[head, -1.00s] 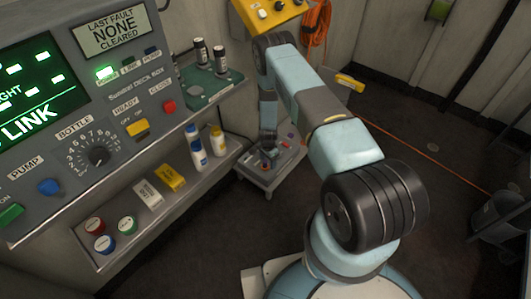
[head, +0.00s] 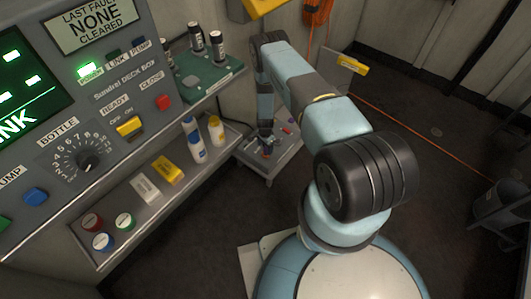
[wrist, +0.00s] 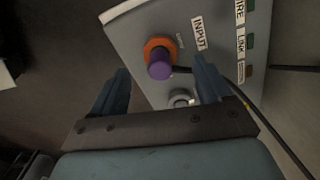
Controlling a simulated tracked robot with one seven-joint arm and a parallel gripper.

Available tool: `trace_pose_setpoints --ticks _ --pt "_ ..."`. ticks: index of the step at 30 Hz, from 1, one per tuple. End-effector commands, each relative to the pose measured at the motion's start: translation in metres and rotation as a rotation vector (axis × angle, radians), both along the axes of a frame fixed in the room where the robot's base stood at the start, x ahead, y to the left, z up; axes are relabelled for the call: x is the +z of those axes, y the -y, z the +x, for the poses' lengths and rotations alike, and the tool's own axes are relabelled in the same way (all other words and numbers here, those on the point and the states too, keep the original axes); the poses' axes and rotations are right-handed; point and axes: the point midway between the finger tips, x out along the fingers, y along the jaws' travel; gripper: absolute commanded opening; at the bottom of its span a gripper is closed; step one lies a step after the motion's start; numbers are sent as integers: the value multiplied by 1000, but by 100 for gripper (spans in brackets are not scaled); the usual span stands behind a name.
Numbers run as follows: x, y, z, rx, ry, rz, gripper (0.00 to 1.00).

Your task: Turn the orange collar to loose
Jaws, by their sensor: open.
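In the wrist view the orange collar (wrist: 151,43) is a ring around the base of a purple round plug or knob (wrist: 160,66) on a grey panel (wrist: 135,30). A label beside it reads INPUT. My gripper (wrist: 161,67) is open, with one blue finger left of the collar and the other to its right. The purple part stands between the fingertips in the picture; I see no contact. A small mark beside the collar is too small to read. In the head view my gripper (head: 267,146) is over the small low stand, and the collar cannot be made out.
A silver round fitting (wrist: 181,98) sits near the right finger, and a dark cable (wrist: 262,118) passes to the right. In the head view the control console (head: 120,95) and a shelf with bottles (head: 195,147) stand left of my arm. Open floor lies to the right.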

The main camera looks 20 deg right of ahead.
Motion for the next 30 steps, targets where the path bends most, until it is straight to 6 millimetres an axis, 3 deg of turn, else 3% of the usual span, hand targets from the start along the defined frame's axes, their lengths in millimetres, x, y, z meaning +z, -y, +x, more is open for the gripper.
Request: trace_pose_setpoints --ticks 6,12,26,30 --pt "-32 0 -1 1 -2 0 78" --pt "-51 0 0 1 0 0 78" --pt "-58 -1 0 2 0 0 78" --pt "-58 -1 0 2 0 0 64"
